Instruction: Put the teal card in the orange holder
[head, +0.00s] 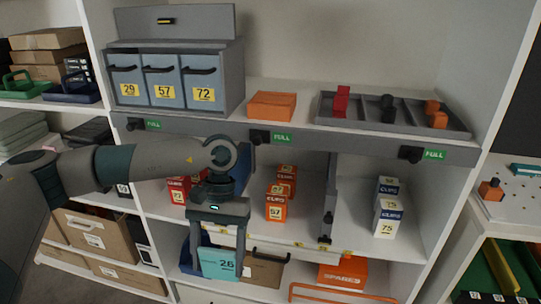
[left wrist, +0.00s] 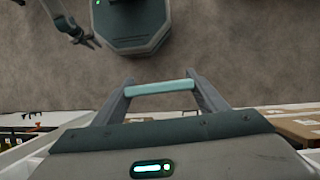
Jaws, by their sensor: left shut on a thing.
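The teal card (head: 218,264), marked 26, hangs upright between the fingers of my left gripper (head: 220,250). The gripper points down in front of the lower shelves and is shut on the card. In the left wrist view the card shows edge-on as a teal bar (left wrist: 160,87) between the fingertips. A low orange block (head: 271,106) sits on the upper shelf, up and right of the gripper; I cannot tell whether it is the orange holder. My right gripper (left wrist: 90,42) shows small at the upper left of the wrist view, its jaws unclear.
Blue-grey bins (head: 168,82) and a grey divided tray (head: 365,112) flank the orange block. An orange box (head: 343,272) and orange wire frame (head: 335,293) are low right. A white pegboard (head: 518,197) stands far right.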

